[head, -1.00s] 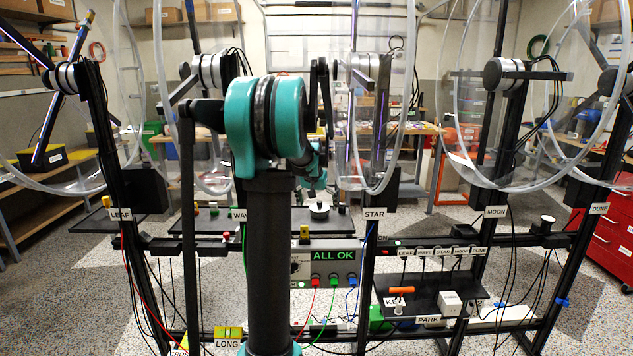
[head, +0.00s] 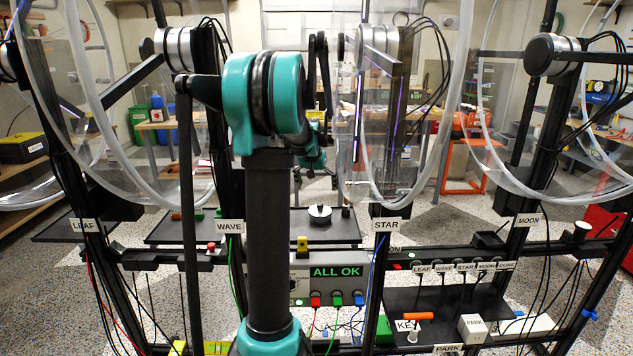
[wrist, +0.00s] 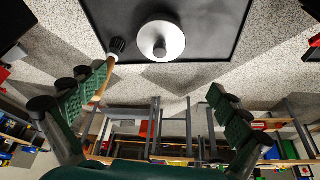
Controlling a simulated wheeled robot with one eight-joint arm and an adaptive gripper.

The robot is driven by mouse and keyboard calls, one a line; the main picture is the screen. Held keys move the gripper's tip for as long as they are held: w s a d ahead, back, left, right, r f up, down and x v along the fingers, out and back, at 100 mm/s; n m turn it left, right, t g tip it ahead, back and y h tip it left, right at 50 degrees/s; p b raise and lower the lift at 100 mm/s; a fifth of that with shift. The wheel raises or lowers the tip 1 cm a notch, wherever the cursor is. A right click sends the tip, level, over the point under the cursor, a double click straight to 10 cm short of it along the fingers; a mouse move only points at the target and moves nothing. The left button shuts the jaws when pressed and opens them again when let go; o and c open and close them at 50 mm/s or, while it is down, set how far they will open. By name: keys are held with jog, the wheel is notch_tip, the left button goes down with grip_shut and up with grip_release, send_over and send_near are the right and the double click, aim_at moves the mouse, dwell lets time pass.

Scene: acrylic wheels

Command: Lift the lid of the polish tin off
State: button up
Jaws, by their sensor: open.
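In the wrist view the tin (wrist: 172,50) shows from above as a pale disc with a grey knob, ahead of my fingers. My gripper (wrist: 160,84) is open and empty, with its two green-padded fingers spread wide. In the head view my gripper is partly hidden behind my arm, above and apart from the tin.
Clear acrylic wheels (head: 378,150) hang on both sides. A panel reading ALL OK (head: 335,272) stands in front of the tray.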

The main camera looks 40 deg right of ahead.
aim_at(320, 205)
jog(key=x, duration=1.1)
jog(key=shift+w+d+f, duration=0.1)
jog(key=shift+f, duration=0.25)
jog(key=shift+c, duration=0.6)
grip_shut()
dwell(0.5)
